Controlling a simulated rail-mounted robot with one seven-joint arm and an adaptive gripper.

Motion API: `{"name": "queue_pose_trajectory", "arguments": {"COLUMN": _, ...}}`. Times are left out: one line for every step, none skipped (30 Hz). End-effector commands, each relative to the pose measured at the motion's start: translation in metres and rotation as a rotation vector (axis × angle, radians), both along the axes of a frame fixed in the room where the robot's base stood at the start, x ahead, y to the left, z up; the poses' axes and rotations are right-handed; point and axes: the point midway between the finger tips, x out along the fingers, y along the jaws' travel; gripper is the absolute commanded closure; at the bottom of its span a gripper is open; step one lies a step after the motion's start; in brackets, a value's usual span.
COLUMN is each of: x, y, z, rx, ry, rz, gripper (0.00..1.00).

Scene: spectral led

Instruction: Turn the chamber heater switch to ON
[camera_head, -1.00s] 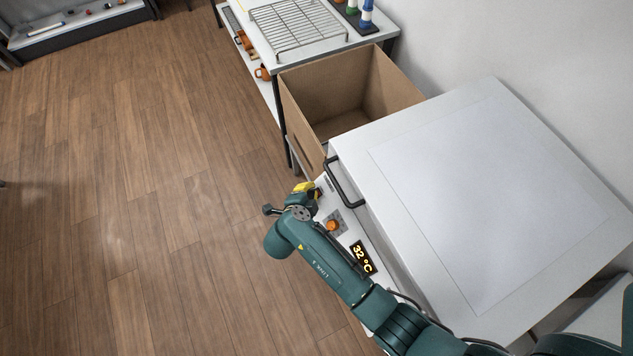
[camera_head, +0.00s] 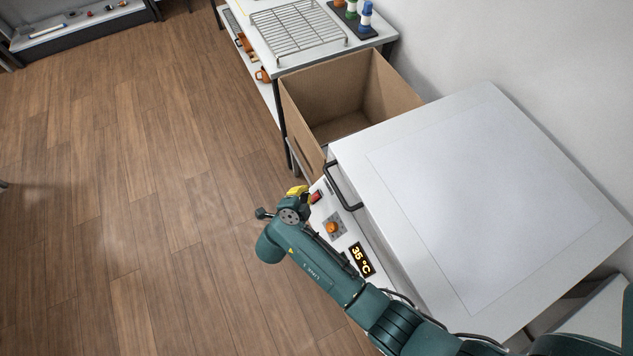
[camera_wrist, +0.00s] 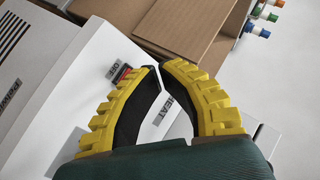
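The chamber is a large white box (camera_head: 480,190) with a black handle on its front. On its front panel a small red switch (camera_head: 316,197) shows beside my gripper (camera_head: 297,191). In the wrist view the red switch (camera_wrist: 121,73) sits by a label reading OFF, partly behind my left finger. A HEAT label (camera_wrist: 178,110) shows between the fingers. My yellow and black gripper (camera_wrist: 160,66) has its fingertips almost together, with nothing held. The tips are close to the switch; I cannot tell whether they touch it. The switch's exact position is unclear.
An orange knob (camera_head: 333,228) and a display (camera_head: 361,260) reading 35 °C are on the same panel. An open cardboard box (camera_head: 300,115) stands beyond the chamber. A wire rack (camera_head: 300,28) lies on the table behind. The floor (camera_head: 140,200) to the left is clear.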

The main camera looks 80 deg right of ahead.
Motion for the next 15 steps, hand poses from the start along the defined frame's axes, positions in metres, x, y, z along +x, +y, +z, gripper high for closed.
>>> {"name": "queue_pose_trajectory", "arguments": {"x": 0.005, "y": 0.003, "z": 0.008, "rx": 0.000, "ry": 0.000, "rz": 0.004, "gripper": 1.00}}
{"name": "queue_pose_trajectory", "arguments": {"x": 0.007, "y": 0.004, "z": 0.010, "rx": 0.000, "ry": 0.001, "rz": 0.005, "gripper": 1.00}}
{"name": "queue_pose_trajectory", "arguments": {"x": 0.010, "y": 0.006, "z": 0.012, "rx": 0.000, "ry": 0.000, "rz": 0.004, "gripper": 1.00}}
{"name": "queue_pose_trajectory", "arguments": {"x": 0.011, "y": 0.007, "z": 0.014, "rx": -0.001, "ry": 0.000, "rz": 0.003, "gripper": 1.00}}
{"name": "queue_pose_trajectory", "arguments": {"x": 0.013, "y": 0.009, "z": 0.016, "rx": -0.001, "ry": -0.001, "rz": 0.003, "gripper": 1.00}}
{"name": "queue_pose_trajectory", "arguments": {"x": 0.016, "y": 0.011, "z": 0.018, "rx": -0.001, "ry": 0.000, "rz": 0.003, "gripper": 1.00}}
{"name": "queue_pose_trajectory", "arguments": {"x": 0.018, "y": 0.012, "z": 0.019, "rx": -0.001, "ry": 0.000, "rz": 0.003, "gripper": 1.00}}
{"name": "queue_pose_trajectory", "arguments": {"x": 0.020, "y": 0.013, "z": 0.021, "rx": -0.001, "ry": 0.001, "rz": 0.004, "gripper": 1.00}}
{"name": "queue_pose_trajectory", "arguments": {"x": 0.022, "y": 0.015, "z": 0.023, "rx": -0.001, "ry": 0.000, "rz": 0.003, "gripper": 1.00}}
{"name": "queue_pose_trajectory", "arguments": {"x": 0.024, "y": 0.016, "z": 0.024, "rx": -0.001, "ry": 0.000, "rz": 0.003, "gripper": 1.00}}
{"name": "queue_pose_trajectory", "arguments": {"x": 0.025, "y": 0.017, "z": 0.025, "rx": -0.001, "ry": 0.001, "rz": 0.003, "gripper": 1.00}}
{"name": "queue_pose_trajectory", "arguments": {"x": 0.026, "y": 0.018, "z": 0.025, "rx": -0.001, "ry": 0.001, "rz": 0.003, "gripper": 1.00}}
{"name": "queue_pose_trajectory", "arguments": {"x": 0.027, "y": 0.019, "z": 0.025, "rx": -0.001, "ry": 0.001, "rz": 0.001, "gripper": 1.00}}
{"name": "queue_pose_trajectory", "arguments": {"x": 0.027, "y": 0.019, "z": 0.025, "rx": -0.001, "ry": 0.001, "rz": 0.001, "gripper": 1.00}}
{"name": "queue_pose_trajectory", "arguments": {"x": 0.027, "y": 0.019, "z": 0.024, "rx": -0.001, "ry": 0.001, "rz": 0.001, "gripper": 1.00}}
